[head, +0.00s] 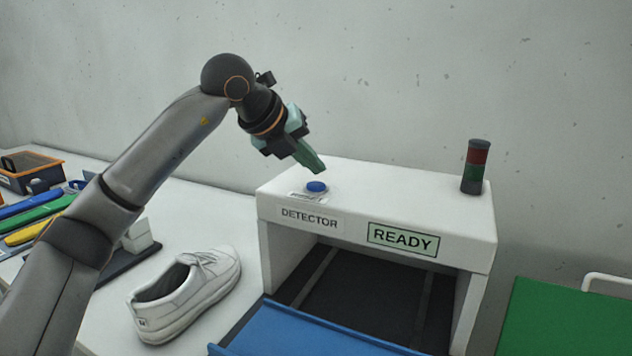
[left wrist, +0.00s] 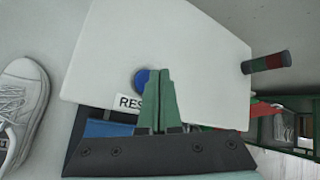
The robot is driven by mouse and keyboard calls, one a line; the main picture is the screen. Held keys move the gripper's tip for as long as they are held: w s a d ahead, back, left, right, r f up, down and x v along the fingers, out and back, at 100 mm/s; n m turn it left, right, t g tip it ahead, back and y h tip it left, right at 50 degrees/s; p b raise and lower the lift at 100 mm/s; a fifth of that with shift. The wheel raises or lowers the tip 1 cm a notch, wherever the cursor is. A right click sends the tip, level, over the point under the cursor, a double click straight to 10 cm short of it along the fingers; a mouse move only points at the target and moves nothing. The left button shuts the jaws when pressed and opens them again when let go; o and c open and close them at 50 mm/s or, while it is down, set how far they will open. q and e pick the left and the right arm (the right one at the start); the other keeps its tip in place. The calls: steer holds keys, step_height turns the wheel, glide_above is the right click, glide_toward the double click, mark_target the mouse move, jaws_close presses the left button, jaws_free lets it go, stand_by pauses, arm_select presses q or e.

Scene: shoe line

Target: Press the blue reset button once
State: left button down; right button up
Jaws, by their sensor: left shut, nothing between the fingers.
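The blue reset button (head: 316,187) sits on top of the white detector housing (head: 400,195), near its front left corner. It also shows in the left wrist view (left wrist: 141,78), partly covered by my fingers, beside a white label (left wrist: 127,103) that reads "RES" before it is cut off. My left gripper (head: 318,168) is shut with nothing in it. Its green fingertips are just above and behind the button in the head view. The left wrist view also shows the shut fingers (left wrist: 160,72). I cannot tell for sure whether they touch the button. My right gripper is not in view.
A signal tower (head: 475,167) stands on the housing's right side. The front carries a "READY" sign (head: 403,240). A white shoe (head: 187,292) lies on the table to the left. A blue surface (head: 310,335) lies before the tunnel, and a green surface (head: 565,320) at right.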

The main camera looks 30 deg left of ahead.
mark_target(312, 186)
arm_select(q)
steer(key=shift+r+p, duration=1.9)
steer(key=shift+r, duration=0.45)
